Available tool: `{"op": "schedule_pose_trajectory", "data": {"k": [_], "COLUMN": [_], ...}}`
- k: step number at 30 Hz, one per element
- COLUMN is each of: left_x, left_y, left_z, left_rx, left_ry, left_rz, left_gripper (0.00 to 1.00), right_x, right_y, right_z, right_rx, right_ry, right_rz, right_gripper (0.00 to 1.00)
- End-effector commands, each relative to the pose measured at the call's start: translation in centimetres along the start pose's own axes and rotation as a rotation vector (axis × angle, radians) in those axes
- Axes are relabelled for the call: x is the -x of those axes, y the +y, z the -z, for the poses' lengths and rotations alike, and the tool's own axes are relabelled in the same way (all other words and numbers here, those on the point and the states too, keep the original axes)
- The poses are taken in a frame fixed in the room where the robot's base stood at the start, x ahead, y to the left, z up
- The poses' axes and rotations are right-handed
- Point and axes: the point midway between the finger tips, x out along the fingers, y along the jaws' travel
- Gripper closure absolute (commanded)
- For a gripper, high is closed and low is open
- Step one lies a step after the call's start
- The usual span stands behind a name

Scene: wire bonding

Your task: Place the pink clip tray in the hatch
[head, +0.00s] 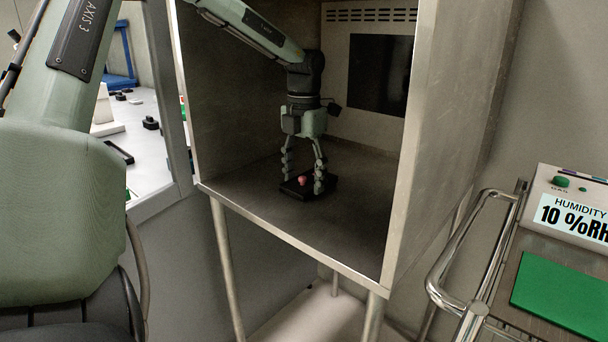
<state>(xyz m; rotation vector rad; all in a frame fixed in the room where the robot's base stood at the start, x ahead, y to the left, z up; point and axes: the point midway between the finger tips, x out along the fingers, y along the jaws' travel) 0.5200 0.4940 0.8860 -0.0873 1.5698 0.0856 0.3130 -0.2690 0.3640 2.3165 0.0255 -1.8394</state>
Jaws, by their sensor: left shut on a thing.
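The clip tray (296,192) is a small dark tray with a pink piece (303,181) on it. It rests on, or just above, the floor of the hatch (245,203), an open metal box on legs; I cannot tell whether it touches. My left gripper (303,177) reaches down inside the hatch, with one finger on each side of the pink piece. It is shut on the tray, and its fingers hide part of the tray. My right gripper is not in view.
The hatch has side walls and a dark panel (381,74) at its back. Bare floor surrounds the tray. A cart with a metal rail (447,262), a green mat (565,293) and a humidity display (572,217) stands at right. A white bench (148,165) with small items is at left.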

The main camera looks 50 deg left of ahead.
Motion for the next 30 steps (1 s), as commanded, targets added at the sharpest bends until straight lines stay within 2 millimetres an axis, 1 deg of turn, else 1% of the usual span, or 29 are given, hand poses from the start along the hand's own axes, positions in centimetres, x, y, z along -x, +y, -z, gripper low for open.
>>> {"op": "schedule_pose_trajectory", "data": {"k": [5,10,11,15,25,27,29,30], "left_x": [-0.1,-0.3,-0.2,-0.2,-0.1,0.2,0.7,1.4], "left_y": [0.0,0.0,0.0,0.0,0.0,0.0,0.0,0.0], "left_z": [0.0,0.0,0.0,0.0,0.0,0.0,-0.1,-0.1], "left_rx": [0.0,0.0,0.0,0.0,0.0,0.0,0.0,0.0], "left_ry": [-0.001,-0.001,-0.001,-0.001,-0.001,-0.001,-0.005,-0.005], "left_rz": [0.0,0.0,0.0,0.001,0.0,0.0,0.0,0.0], "left_gripper": [0.69,0.69,0.36,0.19,0.18,0.18,0.18,0.18], "right_x": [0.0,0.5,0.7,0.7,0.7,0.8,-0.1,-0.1], "right_y": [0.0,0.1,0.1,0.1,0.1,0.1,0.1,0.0], "right_z": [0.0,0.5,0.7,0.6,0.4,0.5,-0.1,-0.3], "right_rx": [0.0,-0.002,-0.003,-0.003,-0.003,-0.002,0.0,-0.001], "right_ry": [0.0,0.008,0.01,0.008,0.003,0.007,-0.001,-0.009], "right_rz": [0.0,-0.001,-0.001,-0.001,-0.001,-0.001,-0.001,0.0], "right_gripper": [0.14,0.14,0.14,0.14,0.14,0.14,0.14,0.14]}}
